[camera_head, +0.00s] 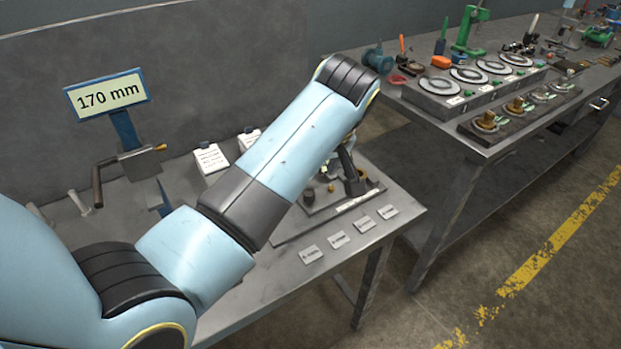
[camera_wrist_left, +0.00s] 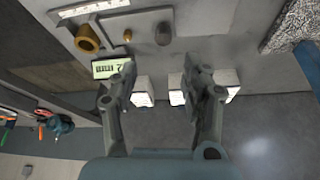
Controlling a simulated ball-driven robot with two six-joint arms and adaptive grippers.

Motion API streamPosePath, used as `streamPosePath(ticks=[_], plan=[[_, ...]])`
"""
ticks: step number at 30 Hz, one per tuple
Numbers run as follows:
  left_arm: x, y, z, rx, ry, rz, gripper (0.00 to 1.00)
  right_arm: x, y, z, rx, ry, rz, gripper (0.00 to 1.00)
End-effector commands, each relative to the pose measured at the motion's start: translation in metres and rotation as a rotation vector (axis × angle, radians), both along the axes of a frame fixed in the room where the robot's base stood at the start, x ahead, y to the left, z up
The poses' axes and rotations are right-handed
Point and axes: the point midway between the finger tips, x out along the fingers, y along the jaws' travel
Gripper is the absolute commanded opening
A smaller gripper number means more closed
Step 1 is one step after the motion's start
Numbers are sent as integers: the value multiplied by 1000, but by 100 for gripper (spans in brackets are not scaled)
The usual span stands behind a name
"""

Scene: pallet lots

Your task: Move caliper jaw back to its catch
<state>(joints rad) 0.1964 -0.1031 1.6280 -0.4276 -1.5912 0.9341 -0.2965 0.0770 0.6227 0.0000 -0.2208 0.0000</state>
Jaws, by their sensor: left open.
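A sign reading "170 mm" (camera_head: 107,95) stands on a blue upright at the left of the near bench. Below it a grey block (camera_head: 140,163) sits on the blue upright, with a bent dark bar at its left and a yellow-tipped pin at its right. This may be the caliper, but I cannot tell which part is its jaw or catch. My left gripper (camera_head: 347,160) is mostly hidden behind my arm, over the bench's right part. In the left wrist view its two fingers (camera_wrist_left: 160,78) are apart with nothing held between them. My right gripper is not in view.
A plate (camera_head: 372,187) with small brass and dark parts lies below my left gripper. Several white labels (camera_head: 338,239) lie along the near bench's front. A second bench (camera_head: 480,150) at the right carries round dishes and tools. An aisle floor with yellow line (camera_head: 550,250) is clear.

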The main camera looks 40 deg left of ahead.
Motion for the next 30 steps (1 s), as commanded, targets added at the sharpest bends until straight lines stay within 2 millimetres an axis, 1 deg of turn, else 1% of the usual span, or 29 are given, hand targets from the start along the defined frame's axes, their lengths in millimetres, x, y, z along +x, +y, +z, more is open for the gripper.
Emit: streamPosePath(ticks=[3, 9, 11, 15, 19, 28, 29, 30], plan=[[2, 7, -17, 3, 4, 1, 48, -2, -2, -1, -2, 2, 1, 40], [10, 19, -55, 2, 5, -1, 48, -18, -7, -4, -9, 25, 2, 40], [13, 23, -66, 2, 5, -2, 48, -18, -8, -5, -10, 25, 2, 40], [17, 29, -85, 1, 3, -2, 48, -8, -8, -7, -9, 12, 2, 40], [19, 32, -94, 0, 2, -2, 48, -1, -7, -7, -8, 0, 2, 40], [20, 33, -96, 0, 1, -2, 48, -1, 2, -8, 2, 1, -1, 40], [20, 33, -96, 0, 2, -3, 45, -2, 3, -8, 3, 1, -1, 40], [20, 33, -96, 0, 2, -3, 40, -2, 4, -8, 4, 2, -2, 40]])
